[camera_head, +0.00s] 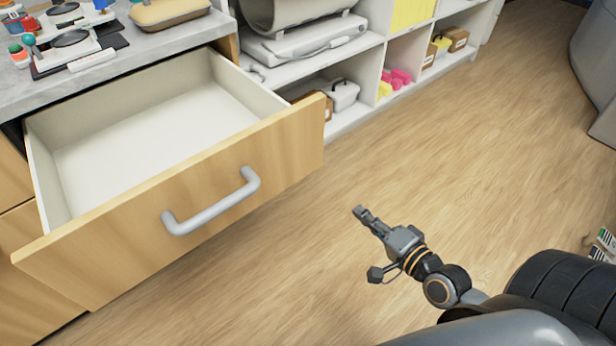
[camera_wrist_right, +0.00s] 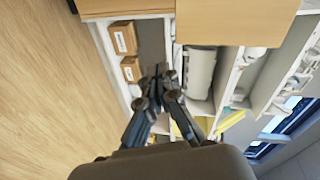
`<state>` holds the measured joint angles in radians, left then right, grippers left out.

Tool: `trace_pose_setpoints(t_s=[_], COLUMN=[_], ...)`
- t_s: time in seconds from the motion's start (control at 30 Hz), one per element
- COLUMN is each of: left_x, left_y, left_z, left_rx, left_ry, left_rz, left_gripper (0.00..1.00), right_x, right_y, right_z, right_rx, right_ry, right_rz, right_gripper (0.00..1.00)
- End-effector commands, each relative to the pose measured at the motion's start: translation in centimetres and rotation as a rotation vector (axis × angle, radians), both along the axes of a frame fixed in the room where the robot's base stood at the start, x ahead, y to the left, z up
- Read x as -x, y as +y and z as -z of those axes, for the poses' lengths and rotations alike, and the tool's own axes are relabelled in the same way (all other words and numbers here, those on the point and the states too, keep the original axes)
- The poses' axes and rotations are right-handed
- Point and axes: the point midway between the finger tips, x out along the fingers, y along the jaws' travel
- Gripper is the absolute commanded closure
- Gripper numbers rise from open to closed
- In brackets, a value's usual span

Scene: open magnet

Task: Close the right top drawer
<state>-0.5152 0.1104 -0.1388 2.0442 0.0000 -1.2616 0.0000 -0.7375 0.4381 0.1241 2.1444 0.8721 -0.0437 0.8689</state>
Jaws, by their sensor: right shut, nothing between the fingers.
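The top drawer (camera_head: 185,195) stands pulled far out of the counter in the head view. It has a light wood front, pale inner walls and a grey bar handle (camera_head: 212,207). Its inside looks empty. My right gripper (camera_head: 360,211) is shut and empty, in the air to the right of the drawer front and apart from the handle. In the right wrist view the gripper (camera_wrist_right: 158,80) points toward the shelves, and a wood panel (camera_wrist_right: 235,18) shows at the top. My left gripper is not in view.
The counter (camera_head: 150,52) above the drawer holds several small items. A white shelf unit (camera_head: 372,48) with boxes and a pink thing stands behind. The wooden floor (camera_head: 470,150) is clear between the drawer and the grey rounded object (camera_head: 595,60) at the right.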

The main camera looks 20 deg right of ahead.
Motion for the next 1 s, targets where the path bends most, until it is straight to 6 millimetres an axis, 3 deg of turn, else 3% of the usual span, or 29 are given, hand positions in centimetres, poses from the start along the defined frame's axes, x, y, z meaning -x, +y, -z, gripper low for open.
trace_pose_setpoints(t_s=[0.13,0.3,0.57,1.0], left_x=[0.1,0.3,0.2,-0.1], left_y=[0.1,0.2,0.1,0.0], left_z=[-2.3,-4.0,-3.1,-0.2], left_rx=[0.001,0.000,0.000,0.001], left_ry=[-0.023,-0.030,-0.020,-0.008], left_rz=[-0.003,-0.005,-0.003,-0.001], left_gripper=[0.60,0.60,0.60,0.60], right_x=[0.3,0.8,-0.9,-7.6], right_y=[2.5,3.8,4.3,6.2], right_z=[-5.4,-8.7,-9.3,-9.2], right_rx=[-0.176,-0.270,-0.279,-0.277], right_ry=[-0.104,-0.146,-0.155,-0.154], right_rz=[-0.047,-0.077,-0.076,-0.077], right_gripper=[1.00,1.00,1.00,1.00])
